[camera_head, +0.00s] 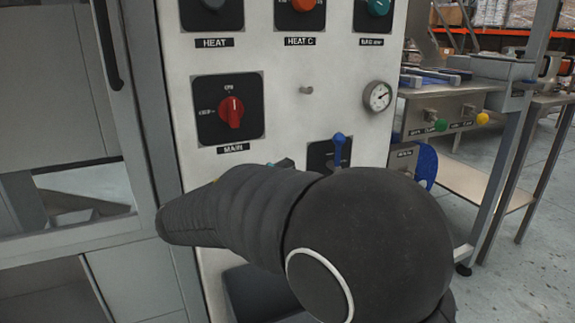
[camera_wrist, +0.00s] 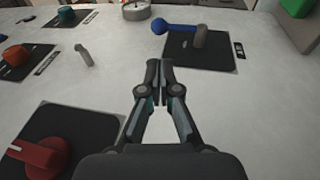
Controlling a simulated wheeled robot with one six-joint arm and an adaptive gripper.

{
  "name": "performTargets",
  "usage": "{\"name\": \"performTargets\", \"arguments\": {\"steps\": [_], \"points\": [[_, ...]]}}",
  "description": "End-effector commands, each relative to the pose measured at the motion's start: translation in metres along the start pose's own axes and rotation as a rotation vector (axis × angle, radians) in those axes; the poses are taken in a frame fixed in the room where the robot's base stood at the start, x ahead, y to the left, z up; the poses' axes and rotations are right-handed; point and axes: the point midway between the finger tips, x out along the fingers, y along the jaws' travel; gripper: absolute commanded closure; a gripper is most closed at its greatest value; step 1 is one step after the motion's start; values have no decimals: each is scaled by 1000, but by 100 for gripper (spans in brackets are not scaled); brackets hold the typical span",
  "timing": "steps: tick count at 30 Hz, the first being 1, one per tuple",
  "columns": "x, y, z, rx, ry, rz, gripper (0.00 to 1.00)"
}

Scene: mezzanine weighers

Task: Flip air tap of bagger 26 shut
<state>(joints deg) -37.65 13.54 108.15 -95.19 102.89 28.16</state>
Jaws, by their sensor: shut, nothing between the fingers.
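The air tap is a blue lever (camera_head: 338,147) on a black plate on the pale panel. It points up in the head view, and its lower part is hidden behind my arm. In the wrist view the blue lever (camera_wrist: 175,27) reaches left from a grey-brown pivot (camera_wrist: 202,37) on its black plate (camera_wrist: 205,55). A small tag (camera_wrist: 240,50) beside the plate is unreadable. My gripper (camera_wrist: 158,66) is shut and empty in front of the panel, short of the plate and apart from the lever. In the head view my arm hides it.
A red MAIN switch (camera_head: 231,111), HEAT C knob (camera_head: 303,4), teal knob (camera_head: 378,7), small peg (camera_head: 306,90) and gauge (camera_head: 377,96) share the panel. A blue rounded part (camera_head: 426,165) sits at the right. A bench (camera_head: 450,92) with green and yellow knobs stands beyond; floor there is clear.

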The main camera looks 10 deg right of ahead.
Motion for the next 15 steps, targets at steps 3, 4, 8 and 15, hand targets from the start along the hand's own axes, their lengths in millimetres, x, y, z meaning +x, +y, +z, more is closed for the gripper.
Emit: {"name": "performTargets", "arguments": {"steps": [3,4,8,15], "points": [[24,1,1,-1,-5,-1,100],[29,1,1,-1,-4,-1,100],[54,0,1,-2,-5,-1,100],[93,1,1,-1,-2,0,100]]}}
